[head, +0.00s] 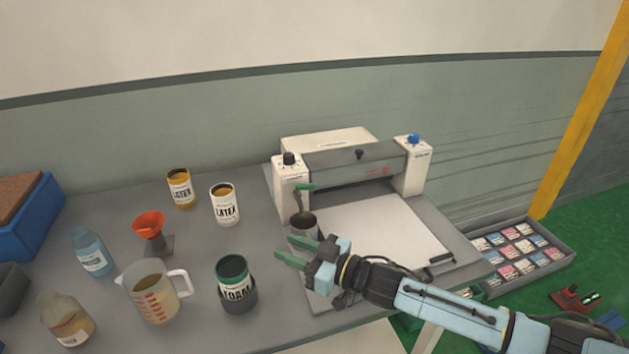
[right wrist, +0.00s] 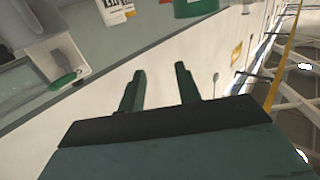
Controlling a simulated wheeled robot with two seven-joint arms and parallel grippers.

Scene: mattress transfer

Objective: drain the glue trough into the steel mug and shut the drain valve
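The glue machine's trough (head: 355,160) lies between two white end housings at the back of the table. A green valve lever (head: 304,188) shows at its left front. The steel mug (head: 303,226), dark inside at the rim, stands upright just below that lever, its lower part hidden by my right gripper. My right gripper (head: 284,249) is open in front of the mug, fingers pointing left, nothing between them. The right wrist view shows the fingers (right wrist: 160,78) apart and empty. A green grip (right wrist: 64,82) beside a grey body shows there at left; I cannot tell which part. My left gripper is out of view.
A green can (head: 232,277) in a dark holder and a measuring jug (head: 154,291) stand left of my right gripper. Latex cans (head: 225,205), an orange funnel (head: 149,226) and bottles are farther left. A tray of small packets (head: 520,252) lies right.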

